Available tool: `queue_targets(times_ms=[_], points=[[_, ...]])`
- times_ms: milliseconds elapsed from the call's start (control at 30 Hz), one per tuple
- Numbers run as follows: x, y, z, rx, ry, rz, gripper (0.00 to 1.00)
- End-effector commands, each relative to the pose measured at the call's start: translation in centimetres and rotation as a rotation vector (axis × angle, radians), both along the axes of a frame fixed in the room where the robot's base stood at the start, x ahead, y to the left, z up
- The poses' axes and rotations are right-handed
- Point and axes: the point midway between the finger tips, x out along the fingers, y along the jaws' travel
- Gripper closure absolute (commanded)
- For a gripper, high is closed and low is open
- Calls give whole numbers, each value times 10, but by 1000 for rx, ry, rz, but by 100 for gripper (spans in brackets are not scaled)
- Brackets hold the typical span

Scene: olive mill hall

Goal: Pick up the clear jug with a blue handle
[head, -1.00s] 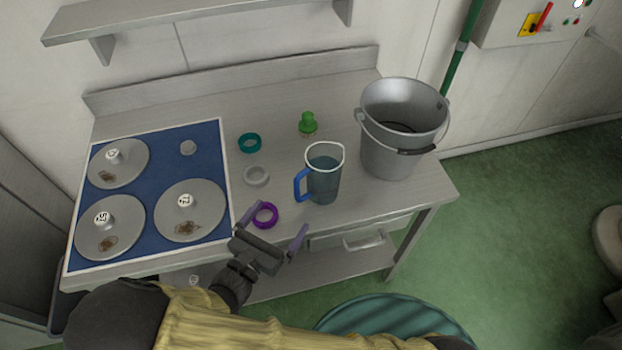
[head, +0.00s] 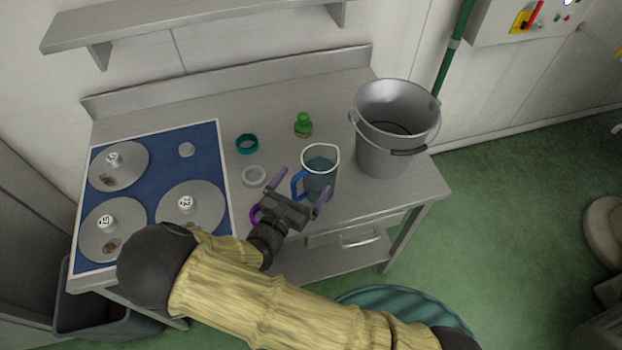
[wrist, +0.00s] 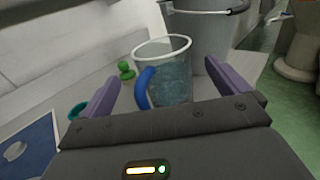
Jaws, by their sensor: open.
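The clear jug (head: 320,172) with a blue handle stands upright on the steel table (head: 270,95), its handle on the left side. My gripper (head: 299,184) is open and empty, just in front of the jug, with its two purple fingers pointing toward it. In the wrist view the jug (wrist: 170,75) shows between the open fingers (wrist: 168,88), a little beyond them, and its blue handle (wrist: 144,88) is nearer the left finger. I cannot tell whether a finger touches it.
A metal bucket (head: 390,150) stands close right of the jug. A green stoppered item (head: 304,125), a teal ring (head: 247,143), a white ring (head: 254,176) and a partly hidden purple ring (head: 255,213) lie left. A blue mat (head: 150,150) holds several round discs.

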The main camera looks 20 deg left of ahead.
Motion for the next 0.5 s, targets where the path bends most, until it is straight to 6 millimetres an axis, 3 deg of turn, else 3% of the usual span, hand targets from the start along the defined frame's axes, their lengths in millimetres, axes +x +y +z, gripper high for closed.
queue_targets(times_ms=[167, 500], points=[[7, -3, 2, -1, 0, -3, 0], [48, -14, 1, 0, 0, -2, 0]])
